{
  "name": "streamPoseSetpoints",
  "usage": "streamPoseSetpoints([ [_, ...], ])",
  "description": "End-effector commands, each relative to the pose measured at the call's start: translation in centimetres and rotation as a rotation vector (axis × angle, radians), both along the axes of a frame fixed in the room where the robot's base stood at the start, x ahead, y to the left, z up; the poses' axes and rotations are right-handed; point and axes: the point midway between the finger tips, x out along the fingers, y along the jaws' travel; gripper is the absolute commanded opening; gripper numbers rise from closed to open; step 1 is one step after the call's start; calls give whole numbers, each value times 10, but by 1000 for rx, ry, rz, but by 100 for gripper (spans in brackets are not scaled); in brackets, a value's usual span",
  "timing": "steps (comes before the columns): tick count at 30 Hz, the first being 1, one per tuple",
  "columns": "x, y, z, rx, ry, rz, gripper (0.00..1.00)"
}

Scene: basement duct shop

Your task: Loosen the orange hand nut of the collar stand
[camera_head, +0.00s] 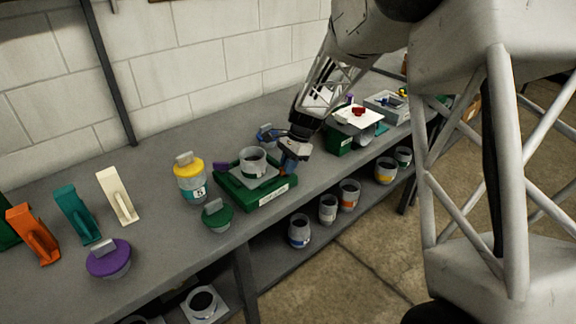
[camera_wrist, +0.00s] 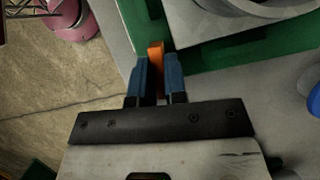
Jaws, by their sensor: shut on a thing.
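The collar stand has a green base (camera_head: 262,199) with a grey plate and a round grey collar (camera_head: 253,160) on top. In the wrist view its green base (camera_wrist: 208,60) and grey plate fill the upper right. My gripper (camera_head: 289,164) is at the right side of the stand. In the wrist view its two blue fingers (camera_wrist: 155,72) are closed on the orange hand nut (camera_wrist: 156,50), one on each side. Only a narrow orange strip of the nut shows between them; the rest is hidden.
A yellow-lidded jar (camera_head: 188,168) and a green-lidded piece (camera_head: 217,216) stand left of the stand. A purple-lidded piece (camera_head: 109,259) and several coloured brackets are farther left. Green and grey boxes stand behind my gripper. Several cans sit on the lower shelf.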

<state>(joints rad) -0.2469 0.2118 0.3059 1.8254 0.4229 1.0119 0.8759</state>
Motion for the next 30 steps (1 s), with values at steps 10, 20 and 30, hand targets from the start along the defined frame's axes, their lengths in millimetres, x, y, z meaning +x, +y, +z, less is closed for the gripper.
streamPoseSetpoints([
  [10,1,2,0,0,0,312,0],
  [20,1,2,0,-1,1,620,0],
  [30,1,3,1,0,-1,843,0],
])
